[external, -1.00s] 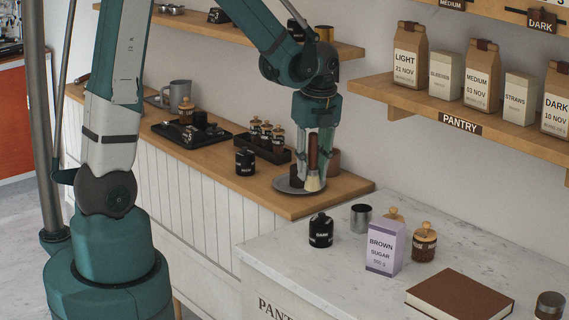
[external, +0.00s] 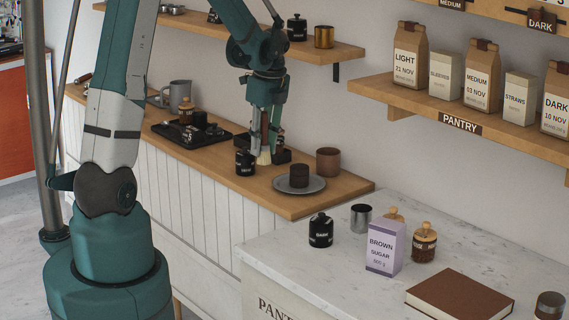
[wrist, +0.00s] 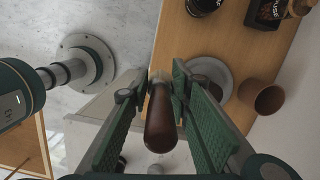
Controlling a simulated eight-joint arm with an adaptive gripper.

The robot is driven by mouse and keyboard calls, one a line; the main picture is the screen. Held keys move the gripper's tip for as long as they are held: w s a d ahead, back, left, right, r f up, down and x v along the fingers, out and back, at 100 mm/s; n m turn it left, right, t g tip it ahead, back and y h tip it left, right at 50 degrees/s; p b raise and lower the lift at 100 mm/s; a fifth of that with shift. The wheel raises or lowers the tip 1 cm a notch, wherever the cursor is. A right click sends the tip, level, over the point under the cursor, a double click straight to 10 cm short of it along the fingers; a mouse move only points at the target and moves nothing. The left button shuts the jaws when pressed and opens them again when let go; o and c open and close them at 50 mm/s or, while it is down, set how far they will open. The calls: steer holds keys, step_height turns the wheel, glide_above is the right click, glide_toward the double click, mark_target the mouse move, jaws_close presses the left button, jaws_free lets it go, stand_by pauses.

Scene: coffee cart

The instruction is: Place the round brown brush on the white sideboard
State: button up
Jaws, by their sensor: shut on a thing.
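My gripper (external: 264,148) is shut on the brush, which hangs bristles down above the wooden top of the white panelled sideboard (external: 205,183). The brush's pale bristles (external: 264,158) show between the fingertips in the external view, near a black canister (external: 245,162). Whether the bristles touch anything is unclear. In the wrist view the rounded brown handle (wrist: 160,122) points at the camera between the green finger pads of my gripper (wrist: 152,85). A second white counter (external: 335,265), with a marble top and lettering, stands at the front right.
A grey plate (external: 313,186) with a dark round item (external: 299,175) and a brown cup (external: 328,161) stand right of the brush. A black tray (external: 160,135) lies to the left. The marble top holds a sugar box (external: 384,250), jars and a brown book (external: 460,295). Shelves hang behind.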

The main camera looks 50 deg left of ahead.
steer(key=s+a+n, duration=0.2)
steer(key=s+a, duration=0.3)
steer(key=a, duration=0.7)
steer(key=s+a+f+n, duration=0.1)
steer(key=s+a, duration=0.4)
steer(key=a, duration=0.6)
steer(key=s+a+f+n, duration=0.1)
steer(key=s+a+n, duration=0.2)
steer(key=a, duration=0.9)
steer(key=shift+s+a+f+n+g+h, duration=0.2)
steer(key=shift+s+a+n+g+h, duration=0.15)
steer(key=shift+s, duration=0.8)
steer(key=shift+w, duration=0.1)
steer(key=shift+w+f+p, duration=0.3)
steer(key=shift+w+f, duration=0.2)
steer(key=shift+w, duration=2.75)
steer(key=shift+w+f+p, duration=0.3)
steer(key=shift+w+f, duration=0.25)
steer(key=shift+w, duration=2.65)
steer(key=shift+w+f+p, duration=0.3)
steer(key=shift+w+f, duration=0.2)
steer(key=shift+w, duration=2.75)
steer(key=shift+f, duration=0.15)
